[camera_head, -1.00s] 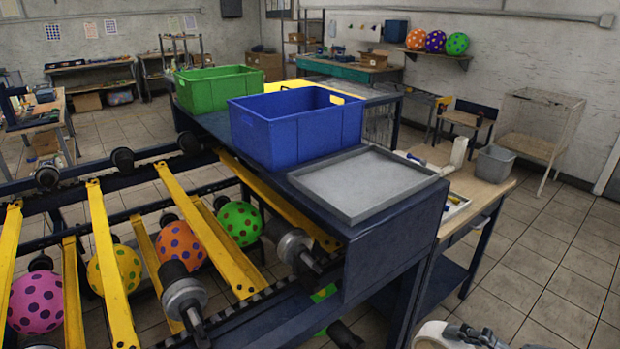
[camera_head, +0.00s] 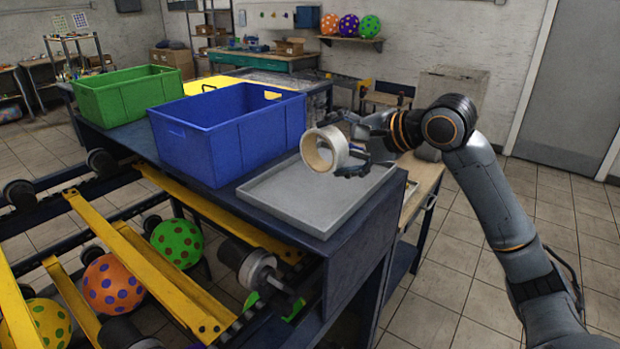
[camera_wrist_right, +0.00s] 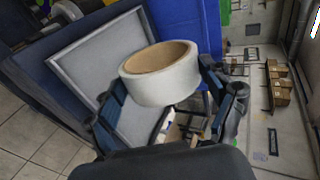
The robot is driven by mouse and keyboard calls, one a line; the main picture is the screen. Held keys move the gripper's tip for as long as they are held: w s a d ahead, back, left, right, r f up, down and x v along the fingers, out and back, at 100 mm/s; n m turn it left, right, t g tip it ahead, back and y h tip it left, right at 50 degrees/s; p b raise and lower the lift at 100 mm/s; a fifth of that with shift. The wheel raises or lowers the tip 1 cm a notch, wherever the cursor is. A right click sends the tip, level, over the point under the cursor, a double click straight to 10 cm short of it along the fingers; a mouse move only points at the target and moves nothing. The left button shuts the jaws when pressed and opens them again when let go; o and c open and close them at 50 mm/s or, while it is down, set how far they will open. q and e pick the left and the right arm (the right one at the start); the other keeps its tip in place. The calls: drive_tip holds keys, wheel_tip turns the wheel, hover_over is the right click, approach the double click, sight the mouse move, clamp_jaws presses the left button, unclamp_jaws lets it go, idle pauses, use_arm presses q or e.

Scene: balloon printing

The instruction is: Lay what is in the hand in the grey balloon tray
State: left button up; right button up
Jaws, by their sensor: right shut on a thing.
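A roll of white tape (camera_head: 325,150) with a tan core is held in my right gripper (camera_head: 358,150), which is shut on it. The roll is above the grey balloon tray (camera_head: 300,205), over its back right part, and looks apart from it. In the right wrist view the tape roll (camera_wrist_right: 165,84) sits between the fingers of my right gripper (camera_wrist_right: 160,95). The grey tray (camera_wrist_right: 88,62) lies behind and below it there, partly covered by roll and fingers. The tray looks empty where it shows. My left gripper is not in view.
A blue crate (camera_head: 228,138) stands directly left of the tray, with a green crate (camera_head: 128,98) farther left. The dark bench (camera_head: 255,222) carries them. A conveyor with yellow bars (camera_head: 170,275) and several dotted balloons is in front.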

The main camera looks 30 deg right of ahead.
drive_tip(key=shift+w+d+r, duration=0.25)
drive_tip(key=shift+w+d, duration=0.3)
drive_tip(key=shift+d, duration=0.1)
drive_tip(key=w+d+f+p, duration=0.2)
drive_tip(key=w+f, duration=0.1)
drive_tip(key=f, duration=0.1)
drive_tip(key=w+d+f+p, duration=0.2)
drive_tip(key=w+d+f, duration=0.1)
drive_tip(key=f, duration=0.1)
drive_tip(key=w+d+f+p, duration=0.2)
drive_tip(key=w+d+f, duration=0.1)
drive_tip(key=f, duration=0.1)
drive_tip(key=shift+w+d, duration=0.2)
drive_tip(key=shift+f, duration=0.3)
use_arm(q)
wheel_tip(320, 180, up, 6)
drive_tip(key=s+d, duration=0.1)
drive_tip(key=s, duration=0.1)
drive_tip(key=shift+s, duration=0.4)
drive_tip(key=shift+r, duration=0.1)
